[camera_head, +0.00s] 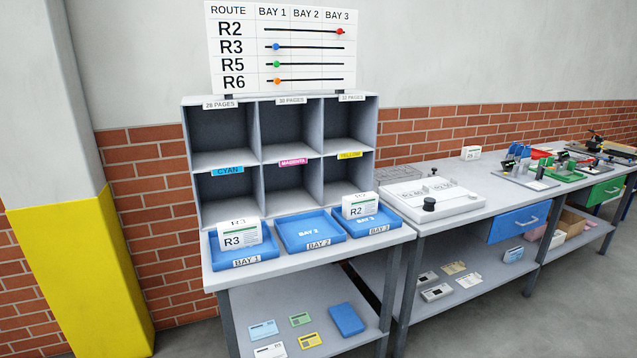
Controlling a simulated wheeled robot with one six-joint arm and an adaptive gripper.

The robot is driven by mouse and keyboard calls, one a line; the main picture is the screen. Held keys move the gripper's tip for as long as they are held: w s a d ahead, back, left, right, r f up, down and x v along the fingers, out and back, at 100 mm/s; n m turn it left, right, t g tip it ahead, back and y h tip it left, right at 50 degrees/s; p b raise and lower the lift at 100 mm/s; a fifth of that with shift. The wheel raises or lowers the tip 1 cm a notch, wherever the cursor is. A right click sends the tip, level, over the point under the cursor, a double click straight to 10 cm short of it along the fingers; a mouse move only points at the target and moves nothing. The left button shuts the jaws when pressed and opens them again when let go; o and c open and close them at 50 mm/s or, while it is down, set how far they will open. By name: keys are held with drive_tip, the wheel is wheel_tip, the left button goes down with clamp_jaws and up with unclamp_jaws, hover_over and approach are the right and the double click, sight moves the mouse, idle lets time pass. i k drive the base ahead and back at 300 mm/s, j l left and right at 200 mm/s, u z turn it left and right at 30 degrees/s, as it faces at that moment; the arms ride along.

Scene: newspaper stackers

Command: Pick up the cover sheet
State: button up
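No item is plainly marked as the cover sheet. Several flat sheets or cards lie on the lower shelf of the near table: a light blue one (263,330), a green one (300,319), a yellow one (310,341) and a white one (270,351) at the picture's bottom edge. A white paper bundle marked R3 (240,236) stands in the Bay 1 tray (254,256). Another marked R2 (359,207) stands in the Bay 3 tray (383,221). My gripper is not in view.
The Bay 2 tray (308,231) is empty. A grey cubby rack (223,160) stands behind the trays, under a route board (282,46). A blue block (346,319) lies on the lower shelf. A second bench (480,185) with a white device adjoins at right. A yellow-based pillar (85,275) stands left.

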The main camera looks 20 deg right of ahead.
sight(425, 190)
drive_tip(key=i+l+z, duration=0.25)
drive_tip(key=i+l, duration=0.6)
drive_tip(key=i+l+z, duration=0.25)
drive_tip(key=i+l, duration=0.6)
drive_tip(key=i, duration=0.1)
